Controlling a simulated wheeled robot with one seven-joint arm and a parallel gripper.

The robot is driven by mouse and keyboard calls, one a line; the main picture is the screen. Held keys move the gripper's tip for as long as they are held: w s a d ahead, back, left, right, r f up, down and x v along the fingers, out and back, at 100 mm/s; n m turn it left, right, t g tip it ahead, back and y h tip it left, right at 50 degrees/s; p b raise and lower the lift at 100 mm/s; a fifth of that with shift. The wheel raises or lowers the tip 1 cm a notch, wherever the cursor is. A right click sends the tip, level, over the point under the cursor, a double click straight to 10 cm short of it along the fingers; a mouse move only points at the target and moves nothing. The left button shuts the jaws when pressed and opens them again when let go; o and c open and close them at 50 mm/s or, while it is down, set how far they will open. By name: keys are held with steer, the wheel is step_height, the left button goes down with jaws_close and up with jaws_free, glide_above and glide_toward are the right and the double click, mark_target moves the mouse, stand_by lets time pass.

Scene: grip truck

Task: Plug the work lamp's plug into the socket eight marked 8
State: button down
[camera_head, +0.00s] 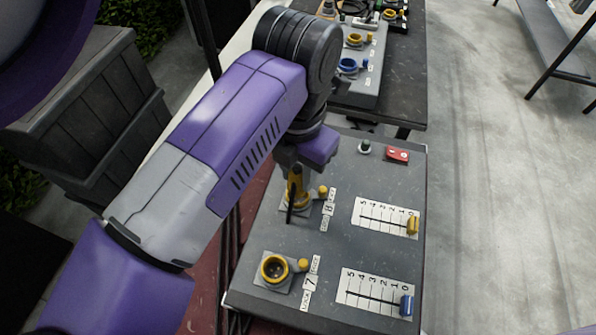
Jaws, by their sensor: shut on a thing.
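My gripper (296,172) is over the panel at the socket marked 8, shut on the plug (294,188), which is yellow with a dark part hanging toward the front. Socket eight (306,205) has a yellow ring and is mostly hidden behind the plug and gripper. Its white label with the 8 (328,209) is just right of it. The plug overlaps the socket in this view; I cannot tell whether it is seated in it or just above it. The work lamp itself is not identifiable here.
The grey panel (345,245) also bears the open yellow socket 7 (275,268) in front, two sliders with yellow (412,225) and blue (406,305) knobs, and a red switch (397,155). Another panel (368,85) stands behind.

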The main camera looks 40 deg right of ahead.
mark_target(298, 183)
steer(key=shift+f+b, duration=1.65)
steer(key=shift+b, duration=0.65)
stand_by(0.9)
steer(key=c, duration=0.7)
jaws_free()
steer(key=shift+o, duration=0.2)
steer(key=shift+r, duration=0.1)
steer(key=shift+r+p, duration=0.9)
steer(key=shift+r, duration=1.55)
